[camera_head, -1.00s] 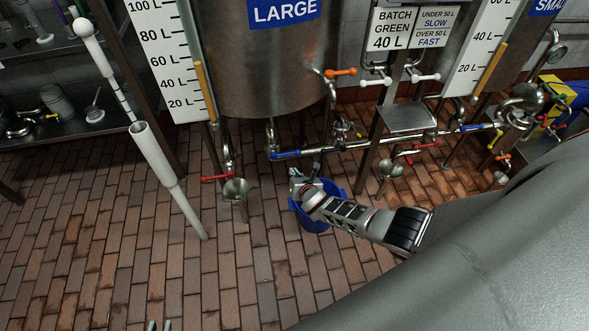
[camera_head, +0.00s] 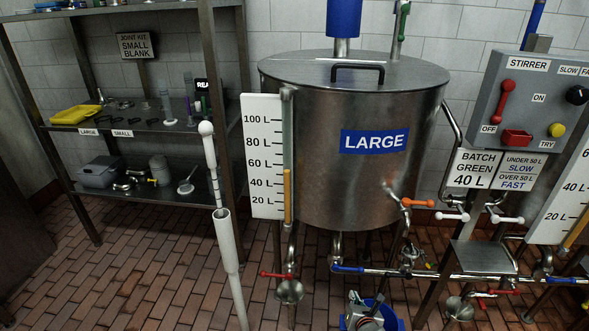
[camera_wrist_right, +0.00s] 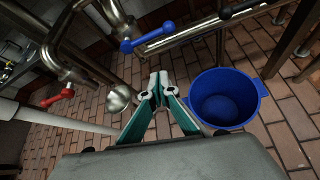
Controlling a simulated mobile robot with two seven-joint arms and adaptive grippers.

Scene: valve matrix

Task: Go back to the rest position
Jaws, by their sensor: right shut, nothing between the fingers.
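My right gripper (camera_head: 355,296) shows at the bottom edge of the head view, over the blue bucket (camera_head: 393,322), which it partly hides. In the right wrist view my right gripper (camera_wrist_right: 158,76) has its teal-lined fingers brought together at the tips, with nothing between them. The blue bucket (camera_wrist_right: 225,98) stands on the floor to the right of the fingers there, apart from them in the picture, and looks empty. My left gripper is not in view.
The large steel tank (camera_head: 370,110) stands behind, with a blue-handled valve (camera_head: 347,268), a red-handled valve (camera_head: 277,275) and pipes below it. A steel funnel (camera_wrist_right: 122,99) is left of the fingers. A white pole (camera_head: 230,260) and shelves (camera_head: 150,127) are at left. Brick floor (camera_head: 130,270) is open at lower left.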

